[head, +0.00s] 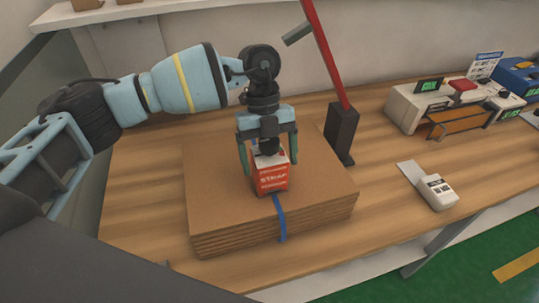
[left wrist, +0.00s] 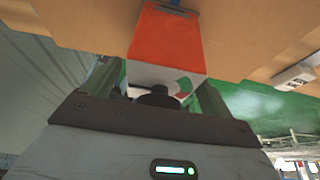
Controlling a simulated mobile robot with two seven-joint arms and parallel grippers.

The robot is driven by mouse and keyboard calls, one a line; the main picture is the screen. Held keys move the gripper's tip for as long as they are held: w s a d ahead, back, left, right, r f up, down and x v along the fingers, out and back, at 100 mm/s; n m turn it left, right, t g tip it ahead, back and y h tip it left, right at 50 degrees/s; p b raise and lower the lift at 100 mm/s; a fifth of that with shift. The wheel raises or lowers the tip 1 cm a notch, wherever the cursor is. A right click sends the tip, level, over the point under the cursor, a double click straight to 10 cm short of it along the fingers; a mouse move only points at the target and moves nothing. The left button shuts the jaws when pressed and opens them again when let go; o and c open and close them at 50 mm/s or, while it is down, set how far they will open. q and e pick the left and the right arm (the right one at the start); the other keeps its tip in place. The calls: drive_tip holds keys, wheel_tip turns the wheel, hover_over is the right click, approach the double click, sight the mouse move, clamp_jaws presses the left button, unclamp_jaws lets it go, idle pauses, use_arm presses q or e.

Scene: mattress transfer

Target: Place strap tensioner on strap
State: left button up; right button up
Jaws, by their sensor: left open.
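The strap tensioner (head: 271,180) is a red and white box with lettering. It stands on top of a flat cardboard stack (head: 218,180), near the stack's front edge. My right gripper is not in view.
The stack lies on a wooden table (head: 140,220). A red post in a black base (head: 342,135) stands just behind its right side. A white handheld device (head: 437,192) and a beige machine (head: 420,105) are to the right. The table between is clear.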

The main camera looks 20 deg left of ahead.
use_arm(q)
drive_tip(key=shift+r, duration=0.1)
drive_tip(key=b+v, duration=0.1)
drive_tip(key=v, duration=1.1)
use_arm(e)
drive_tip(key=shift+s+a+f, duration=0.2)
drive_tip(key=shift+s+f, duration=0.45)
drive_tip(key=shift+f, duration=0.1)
use_arm(q)
drive_tip(key=shift+d, duration=0.1)
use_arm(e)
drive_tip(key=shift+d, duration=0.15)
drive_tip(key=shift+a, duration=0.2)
